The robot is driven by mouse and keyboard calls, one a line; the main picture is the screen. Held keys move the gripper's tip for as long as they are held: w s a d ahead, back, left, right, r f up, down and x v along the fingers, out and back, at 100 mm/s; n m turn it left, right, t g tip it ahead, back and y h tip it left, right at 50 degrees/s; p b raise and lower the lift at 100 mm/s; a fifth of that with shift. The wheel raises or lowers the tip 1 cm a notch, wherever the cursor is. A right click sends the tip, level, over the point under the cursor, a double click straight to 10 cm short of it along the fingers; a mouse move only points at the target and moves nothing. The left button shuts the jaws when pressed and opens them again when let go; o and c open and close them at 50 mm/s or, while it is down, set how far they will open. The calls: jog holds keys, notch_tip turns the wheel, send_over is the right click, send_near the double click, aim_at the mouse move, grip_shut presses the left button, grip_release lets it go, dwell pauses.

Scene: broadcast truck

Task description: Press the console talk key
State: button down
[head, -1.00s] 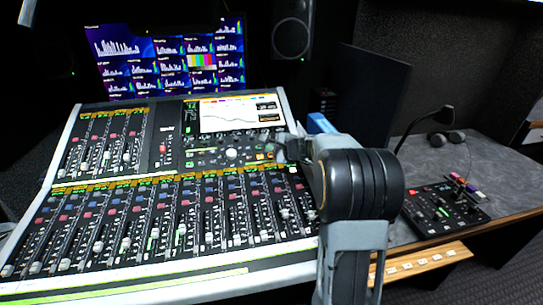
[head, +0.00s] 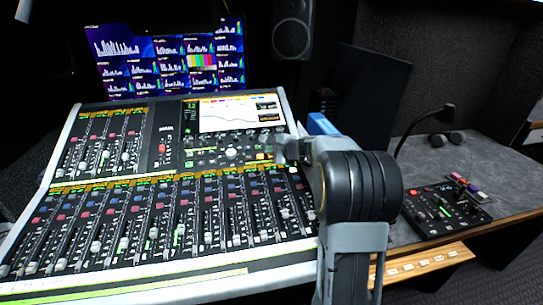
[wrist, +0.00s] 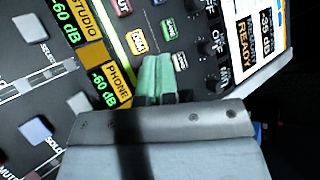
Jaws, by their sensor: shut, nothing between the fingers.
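The mixing console (head: 165,205) fills the left and middle of the head view. My gripper (head: 282,148) is over the right end of its upper panel, below the console screen. In the wrist view my gripper (wrist: 158,78) is shut and empty, its pale green fingertips over a group of small keys. An orange lit key (wrist: 137,40) is just beyond the tips, and a green key (wrist: 168,28) is beside it. The key labels are too blurred to read surely. I cannot tell whether the tips touch the panel.
Dark knobs (wrist: 212,45) and the console screen (wrist: 262,45) are right of the fingers. A small control box (head: 445,208) and a gooseneck microphone (head: 425,125) are on the grey desk at right. A monitor wall (head: 170,60) stands behind.

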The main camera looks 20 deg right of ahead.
jog(key=shift+w+f+b, duration=0.15)
jog(key=shift+f+b, duration=0.25)
jog(key=shift+r, duration=0.2)
dwell(0.4)
jog(key=shift+s+r+p, duration=0.35)
jog(key=shift+r+p, duration=0.05)
jog(key=shift+r, duration=0.3)
jog(key=r+p, duration=0.1)
jog(key=s+r+p, duration=0.1)
jog(key=r, duration=0.1)
jog(key=s+r+p, duration=0.1)
jog(key=r, duration=0.1)
jog(key=shift+s+a+r, duration=0.15)
jog(key=shift+a+r, duration=0.05)
jog(key=shift+a, duration=0.1)
dwell(0.4)
